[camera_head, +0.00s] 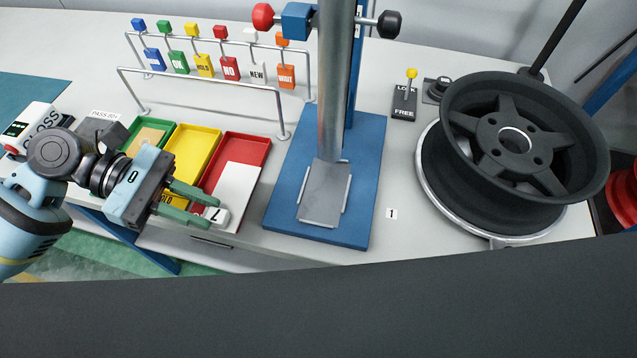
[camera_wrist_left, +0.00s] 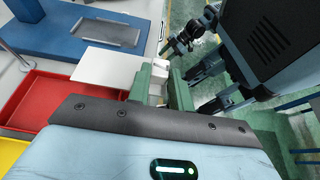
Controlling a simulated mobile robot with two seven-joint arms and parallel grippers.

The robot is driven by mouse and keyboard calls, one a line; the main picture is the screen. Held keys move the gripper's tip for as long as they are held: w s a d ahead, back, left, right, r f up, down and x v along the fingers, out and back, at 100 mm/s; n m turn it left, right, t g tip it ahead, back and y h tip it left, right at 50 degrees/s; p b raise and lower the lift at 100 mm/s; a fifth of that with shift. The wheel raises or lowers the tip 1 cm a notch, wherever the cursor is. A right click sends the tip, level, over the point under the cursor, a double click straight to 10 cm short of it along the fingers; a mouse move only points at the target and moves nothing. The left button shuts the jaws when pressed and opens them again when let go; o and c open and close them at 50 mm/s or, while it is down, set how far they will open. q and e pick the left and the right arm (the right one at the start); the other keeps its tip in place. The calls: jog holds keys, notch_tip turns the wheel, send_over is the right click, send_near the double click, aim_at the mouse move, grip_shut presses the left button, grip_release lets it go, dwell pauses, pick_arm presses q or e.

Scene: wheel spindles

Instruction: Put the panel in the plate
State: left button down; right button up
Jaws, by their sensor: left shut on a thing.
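The flat white panel (camera_head: 236,187) overlaps the right front part of the red tray in the head view. It also shows in the wrist view (camera_wrist_left: 107,67). My left gripper (camera_head: 205,202) comes in from the left, its green fingers shut on the small white block at the panel's near end. I cannot tell whether the panel touches the tray. The grey metal plate (camera_head: 321,204), with raised side edges, lies on a blue base at the foot of a steel column, right of the panel. It also shows in the wrist view (camera_wrist_left: 108,32).
Green (camera_head: 151,123), yellow (camera_head: 209,136) and red (camera_head: 262,146) trays line the bench. The steel column (camera_head: 334,90) rises behind the plate. A wire rail (camera_head: 200,82) stands behind the trays. A black wheel (camera_head: 524,135) is at the right.

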pick_arm(q)
jog(key=p, duration=0.1)
send_over(304, 210)
jog(key=a, duration=0.1)
jog(key=shift+a+f, duration=0.15)
jog(key=shift+f, duration=0.5)
jog(key=shift+s, duration=0.1)
pick_arm(e)
jog(key=shift+w+r+t, duration=0.3)
jog(key=shift+w+r, duration=0.6)
pick_arm(q)
jog(key=shift+d, duration=0.45)
jog(key=shift+d+f, duration=0.15)
jog(key=shift+f, duration=1.65)
pick_arm(e)
jog(key=shift+s+f, duration=0.2)
jog(key=shift+s, duration=0.05)
pick_arm(q)
jog(key=c, duration=1.3)
grip_release()
jog(key=shift+f, duration=0.1)
jog(key=shift+o, duration=0.2)
